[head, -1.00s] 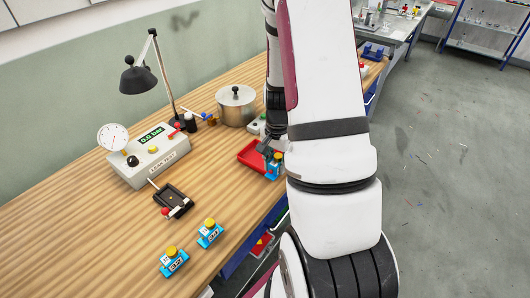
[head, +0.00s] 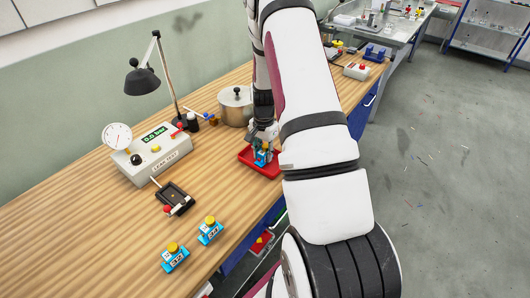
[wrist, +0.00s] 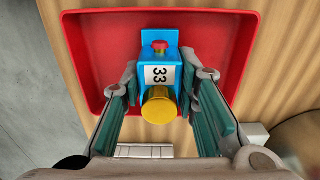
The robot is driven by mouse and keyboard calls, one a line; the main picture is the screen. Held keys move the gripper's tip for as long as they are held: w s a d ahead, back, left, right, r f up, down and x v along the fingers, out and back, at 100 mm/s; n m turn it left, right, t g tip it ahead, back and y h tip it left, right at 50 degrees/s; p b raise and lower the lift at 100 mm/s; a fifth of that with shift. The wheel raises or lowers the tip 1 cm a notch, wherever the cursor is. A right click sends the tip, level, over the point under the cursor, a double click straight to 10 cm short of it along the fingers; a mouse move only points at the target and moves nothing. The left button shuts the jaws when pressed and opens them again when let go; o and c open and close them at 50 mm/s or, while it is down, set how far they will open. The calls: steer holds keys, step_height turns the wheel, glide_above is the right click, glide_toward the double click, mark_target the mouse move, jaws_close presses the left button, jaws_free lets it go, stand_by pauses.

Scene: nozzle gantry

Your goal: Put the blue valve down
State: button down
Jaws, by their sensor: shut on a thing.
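The red tray (wrist: 235,15) also spreads behind the valve in the wrist view. I cannot tell whether the valve touches the tray floor. In the head view my gripper (head: 264,140) points down and is partly hidden by my arm.
Two more blue valves with yellow tops, a nearer one (head: 174,258) and another (head: 210,231), stand on the wooden bench (head: 110,240). A leak test box (head: 150,152), a black fixture (head: 175,196), a lamp (head: 140,80) and a metal pot (head: 235,105) stand to the left and behind.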

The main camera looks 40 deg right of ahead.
mark_target(264, 147)
steer(key=c, duration=1.2)
jaws_free()
steer(key=shift+f, duration=0.15)
steer(key=shift+c, duration=0.2)
step_height(264, 147, up, 12)
steer(key=shift+r+b, duration=0.1)
steer(key=shift+b, duration=0.9)
steer(key=s+a+r+n+t, duration=0.25)
steer(key=a+r+n, duration=0.45)
steer(key=a+r, duration=0.9)
steer(key=s+a+r+n+t, duration=0.1)
steer(key=s+a+r+n, duration=0.3)
steer(key=s+a, duration=0.2)
steer(key=s+a+r+n+t, duration=0.2)
steer(key=s+a+r+n, duration=0.2)
steer(key=s, duration=0.4)
steer(key=a+n, duration=0.1)
steer(key=a, duration=0.1)
steer(key=shift+s+a, duration=0.3)
steer(key=shift+a, duration=0.05)
